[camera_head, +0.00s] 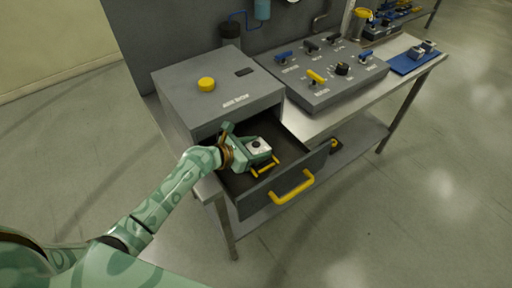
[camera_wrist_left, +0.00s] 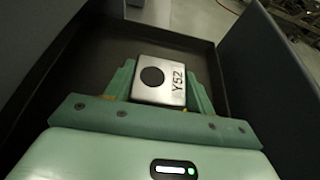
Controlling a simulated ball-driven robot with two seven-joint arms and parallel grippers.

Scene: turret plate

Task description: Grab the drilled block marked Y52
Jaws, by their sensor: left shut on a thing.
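The drilled block (camera_wrist_left: 160,82) is silver with a round dark hole and reads Y52 in the left wrist view. It also shows in the head view (camera_head: 259,146), inside the open drawer (camera_head: 290,180). My left gripper (camera_head: 260,150) reaches into the drawer and is shut on the block, with a green finger on each side of it in the left wrist view (camera_wrist_left: 160,85). I cannot tell whether the block touches the drawer floor. My right gripper is not in view.
The drawer, with a yellow handle (camera_head: 292,187), extends from a grey box (camera_head: 218,85) with a yellow knob (camera_head: 206,84). A grey control panel (camera_head: 322,75) with several levers stands to the right. A blue mat (camera_head: 408,63) lies farther along the bench.

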